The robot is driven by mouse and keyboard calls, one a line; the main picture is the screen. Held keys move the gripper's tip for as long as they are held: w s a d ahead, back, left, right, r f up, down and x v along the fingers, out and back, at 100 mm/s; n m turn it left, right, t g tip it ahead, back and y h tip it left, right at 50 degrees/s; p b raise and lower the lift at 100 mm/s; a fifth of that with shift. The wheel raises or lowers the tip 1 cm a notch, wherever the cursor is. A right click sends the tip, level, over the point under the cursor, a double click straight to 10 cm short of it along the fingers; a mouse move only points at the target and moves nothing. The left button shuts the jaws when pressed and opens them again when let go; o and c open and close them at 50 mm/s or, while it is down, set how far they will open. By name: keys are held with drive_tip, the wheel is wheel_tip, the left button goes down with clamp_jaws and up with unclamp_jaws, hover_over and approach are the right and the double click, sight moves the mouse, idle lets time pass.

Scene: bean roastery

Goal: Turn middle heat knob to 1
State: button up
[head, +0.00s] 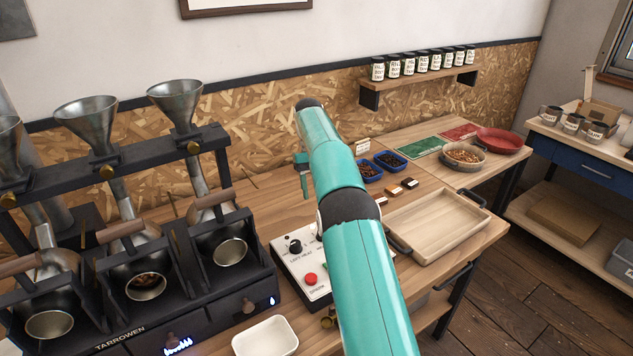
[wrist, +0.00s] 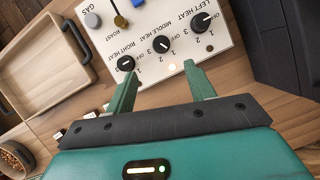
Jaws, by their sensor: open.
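The control panel (wrist: 145,25) fills the top of the wrist view, with its lettering upside down. The middle heat knob (wrist: 162,44), black and round, sits between the right heat knob (wrist: 125,63) and the left heat knob (wrist: 201,22). OFF, 1, 2 and 3 are printed around it; I cannot tell surely which mark its pointer faces. My gripper (wrist: 163,76) is open and empty, its green fingers spread either side of the middle knob's line and short of it in the picture. In the head view the panel (head: 290,262) shows partly; my arm hides the middle knob.
The black roaster (head: 225,310) stands left of the panel in the head view. A wooden tray (head: 440,232) lies to the right, and a white dish (head: 265,337) is in front.

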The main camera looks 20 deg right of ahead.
drive_tip(key=shift+v, duration=0.85)
drive_tip(key=shift+a+r, duration=0.1)
drive_tip(key=s+a+r+t, duration=0.3)
drive_tip(key=s+a+r, duration=0.1)
drive_tip(key=s+r, duration=0.35)
drive_tip(key=s+a+r+t, duration=0.2)
drive_tip(key=s+a+r, duration=0.1)
drive_tip(key=s+r, duration=0.5)
drive_tip(key=s+a+f+t, duration=0.1)
drive_tip(key=s+a+f, duration=0.1)
drive_tip(key=s, duration=0.6)
drive_tip(key=s+a+f+t, duration=0.2)
drive_tip(key=s, duration=0.6)
drive_tip(key=s+a+f+t, duration=0.2)
drive_tip(key=s+f, duration=0.1)
drive_tip(key=s, duration=0.5)
drive_tip(key=shift+n, duration=0.4)
drive_tip(key=shift+s+f, duration=0.1)
